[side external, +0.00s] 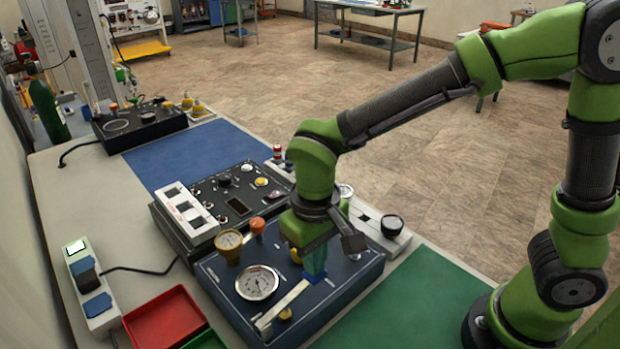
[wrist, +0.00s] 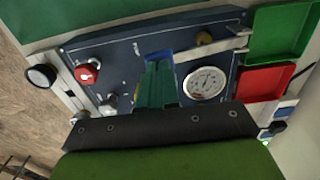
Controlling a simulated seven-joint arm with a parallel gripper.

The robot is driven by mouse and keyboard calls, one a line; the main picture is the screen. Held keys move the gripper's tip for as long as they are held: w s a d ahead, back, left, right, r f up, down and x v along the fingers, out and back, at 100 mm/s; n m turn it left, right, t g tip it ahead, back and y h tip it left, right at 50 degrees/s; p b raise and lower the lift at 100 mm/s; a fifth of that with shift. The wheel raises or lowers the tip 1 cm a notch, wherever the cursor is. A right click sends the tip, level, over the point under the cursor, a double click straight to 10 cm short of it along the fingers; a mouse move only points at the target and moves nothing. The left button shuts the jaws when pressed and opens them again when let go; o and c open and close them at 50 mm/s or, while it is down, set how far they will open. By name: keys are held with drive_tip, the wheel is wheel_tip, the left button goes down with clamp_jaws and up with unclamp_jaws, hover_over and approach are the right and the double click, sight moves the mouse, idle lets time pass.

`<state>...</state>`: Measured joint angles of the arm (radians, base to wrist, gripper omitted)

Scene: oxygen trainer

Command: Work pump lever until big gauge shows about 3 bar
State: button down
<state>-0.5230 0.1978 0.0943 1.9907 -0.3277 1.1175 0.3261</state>
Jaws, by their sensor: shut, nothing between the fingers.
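The dark blue pump panel (side external: 345,285) lies on the bench. The big gauge (side external: 257,283) has a white dial; it also shows in the wrist view (wrist: 205,82). Its needle is too small to read surely. The pump lever (side external: 287,302) is a flat silver bar lying low across the panel's front; the wrist view shows it too (wrist: 212,50). My gripper (side external: 315,278) is shut and empty, pointing down at the lever's inner end. In the wrist view its fingertips (wrist: 158,58) are beside that end and hide part of it. I cannot tell whether they touch.
A small brass-rimmed gauge (side external: 228,240) and an orange knob (side external: 257,225) stand behind the big gauge. A red knob (wrist: 87,72) and a black round knob (side external: 391,225) are on the far side. Red tray (side external: 163,328) sits left; green mat (side external: 425,300) is clear.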

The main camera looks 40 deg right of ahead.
drive_tip(key=shift+f, duration=1.8)
drive_tip(key=shift+r, duration=1.95)
drive_tip(key=shift+f, duration=1.9)
drive_tip(key=shift+r, duration=1.9)
